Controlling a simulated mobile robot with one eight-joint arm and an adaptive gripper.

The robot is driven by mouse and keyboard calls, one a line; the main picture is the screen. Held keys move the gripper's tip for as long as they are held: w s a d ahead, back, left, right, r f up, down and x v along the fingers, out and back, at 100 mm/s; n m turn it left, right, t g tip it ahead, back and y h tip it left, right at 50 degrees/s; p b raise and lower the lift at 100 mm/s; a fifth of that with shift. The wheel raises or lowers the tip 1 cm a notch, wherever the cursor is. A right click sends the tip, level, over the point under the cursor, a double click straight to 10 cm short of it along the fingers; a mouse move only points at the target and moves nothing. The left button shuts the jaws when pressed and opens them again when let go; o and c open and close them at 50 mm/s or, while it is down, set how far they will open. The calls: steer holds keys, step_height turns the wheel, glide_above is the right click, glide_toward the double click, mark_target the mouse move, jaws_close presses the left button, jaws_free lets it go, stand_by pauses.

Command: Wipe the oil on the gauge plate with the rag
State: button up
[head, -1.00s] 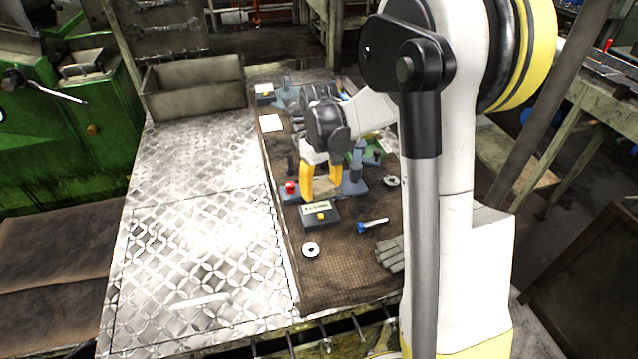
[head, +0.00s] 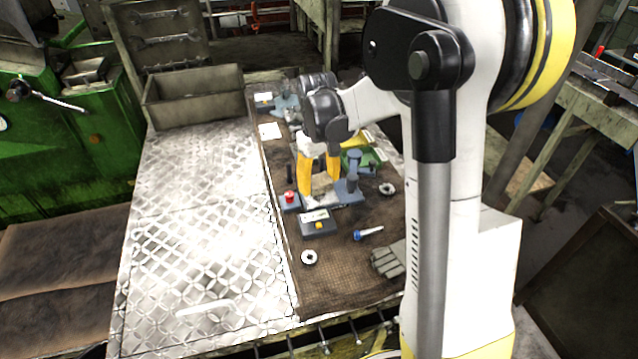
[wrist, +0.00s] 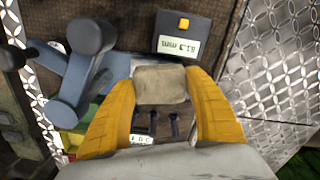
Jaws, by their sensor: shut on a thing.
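My gripper (head: 318,190), with yellow fingers, is shut on the rag, a small beige-grey pad. In the wrist view the rag (wrist: 161,85) sits between the two fingertips (wrist: 164,100). It is over the blue-grey gauge plate (head: 350,197), whose edge also shows in the wrist view (wrist: 116,72). I cannot tell whether the rag touches the plate. No oil can be made out; the rag and fingers hide part of the plate. A dark readout box (head: 316,224) with an orange button stands at the plate's near side; it also shows in the wrist view (wrist: 183,35).
A blue-grey post (head: 352,170) stands right of my gripper and a red button (head: 290,197) left of it. The patterned metal top (head: 190,220) to the left is mostly clear.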

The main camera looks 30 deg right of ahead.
steer(key=shift+w+f, duration=0.1)
steer(key=shift+r+p, duration=0.95)
steer(key=shift+r, duration=0.55)
steer(key=shift+c, duration=0.2)
